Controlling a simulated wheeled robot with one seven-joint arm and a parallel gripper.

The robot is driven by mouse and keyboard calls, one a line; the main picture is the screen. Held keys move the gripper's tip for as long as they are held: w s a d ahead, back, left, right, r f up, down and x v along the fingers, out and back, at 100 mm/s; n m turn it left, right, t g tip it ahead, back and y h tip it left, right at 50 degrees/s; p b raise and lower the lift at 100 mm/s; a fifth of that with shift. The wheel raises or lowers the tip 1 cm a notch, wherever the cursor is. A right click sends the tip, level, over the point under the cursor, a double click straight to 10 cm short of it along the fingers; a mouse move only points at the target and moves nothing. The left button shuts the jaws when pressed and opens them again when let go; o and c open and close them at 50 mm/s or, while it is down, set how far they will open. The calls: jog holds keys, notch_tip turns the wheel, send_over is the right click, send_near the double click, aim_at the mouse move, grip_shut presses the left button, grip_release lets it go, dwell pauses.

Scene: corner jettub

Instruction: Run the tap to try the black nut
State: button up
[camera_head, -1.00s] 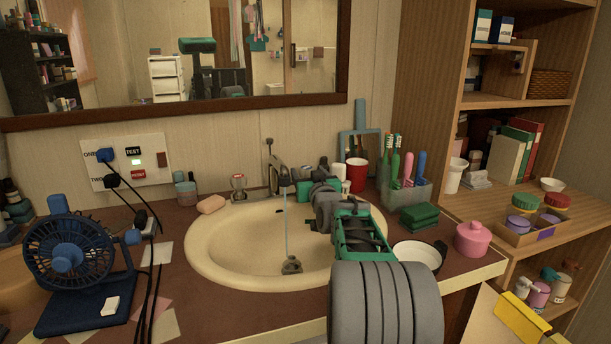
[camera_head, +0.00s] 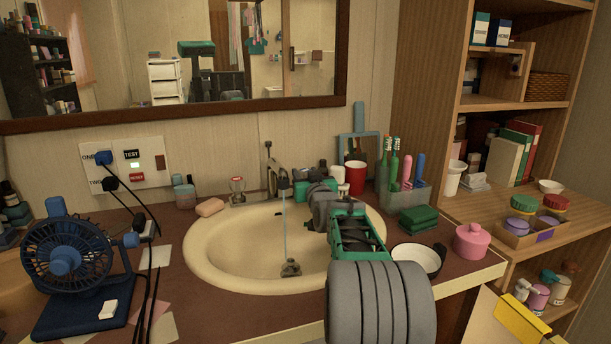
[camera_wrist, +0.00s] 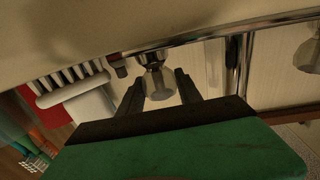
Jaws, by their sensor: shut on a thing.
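The metal tap (camera_head: 278,177) stands behind the cream basin (camera_head: 205,262). A thin stream of water (camera_head: 285,222) falls from its spout to the dark drain piece (camera_head: 290,268). My arm reaches over the basin's right side, and my gripper's fingertips are hidden in the head view. In the wrist view the two dark fingers of my gripper (camera_wrist: 159,90) stand on either side of a clear faceted tap knob (camera_wrist: 157,84), shut on it. Another clear knob (camera_head: 237,187) is left of the tap. I cannot make out the black nut for certain.
A soap bar (camera_head: 209,207) lies at the basin's left rim. A blue fan (camera_head: 75,262) and black cables are farther left. A red cup (camera_head: 355,177), a toothbrush holder (camera_head: 405,193), green sponges (camera_head: 418,217) and a pink jar (camera_head: 472,240) crowd the right side.

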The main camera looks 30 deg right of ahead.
jog(key=shift+c, duration=1.2)
jog(key=shift+d+f+n+t+y+b, duration=0.1)
jog(key=shift+d+n+t+y+b, duration=0.15)
jog(key=shift+n+y, duration=0.35)
jog(key=shift+n+t+y+b, duration=0.15)
jog(key=shift+n+y+b, duration=0.2)
jog(key=shift+y, duration=0.55)
jog(key=shift+a+r+n+y, duration=0.1)
jog(key=shift+r+n+y, duration=0.1)
jog(key=shift+n+y, duration=0.85)
jog(key=shift+a+y, duration=0.15)
jog(key=shift+y, duration=0.7)
jog(key=o, duration=1.4)
jog(key=shift+c, duration=0.2)
jog(key=shift+f, duration=0.1)
jog(key=shift+w+a+h, duration=0.1)
jog(key=shift+h, duration=0.2)
